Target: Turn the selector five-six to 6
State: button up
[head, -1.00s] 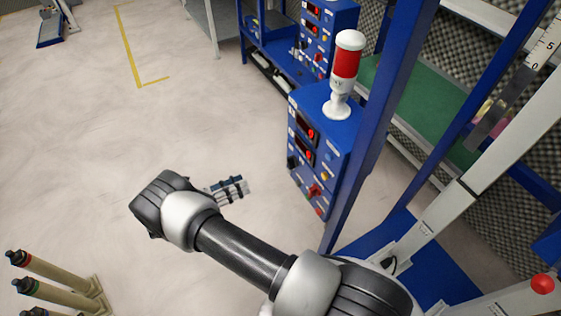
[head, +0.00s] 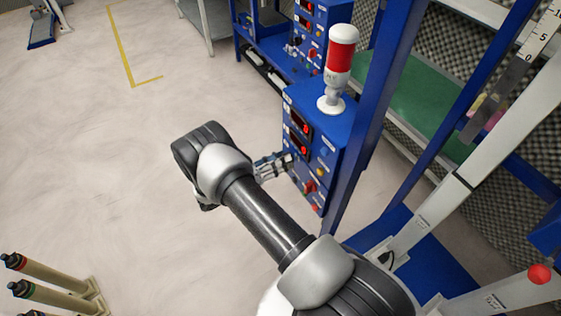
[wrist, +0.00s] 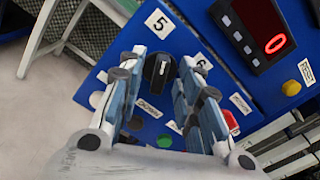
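The selector five-six is a black knob (wrist: 158,68) on a blue panel in the wrist view. A white label 5 (wrist: 158,23) lies above it and a label 6 (wrist: 201,63) to its right. Its pale mark runs roughly up the picture, nearer the 5 than the 6. My gripper (wrist: 162,62) is open, its two fingers on either side of the knob in the picture; contact cannot be told. In the head view my gripper (head: 273,166) is at the left face of the blue cabinet (head: 325,155), and the knob is hidden there.
A red digital display (wrist: 262,28) and a yellow button (wrist: 291,88) are beside the selector. A red control (wrist: 230,120) and a green button (wrist: 164,141) are lower down. A red-and-white signal lamp (head: 340,60) tops the cabinet. A blue post (head: 375,120) stands right.

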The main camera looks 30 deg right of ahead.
jog(key=shift+d, duration=0.1)
jog(key=shift+c, duration=0.4)
grip_shut()
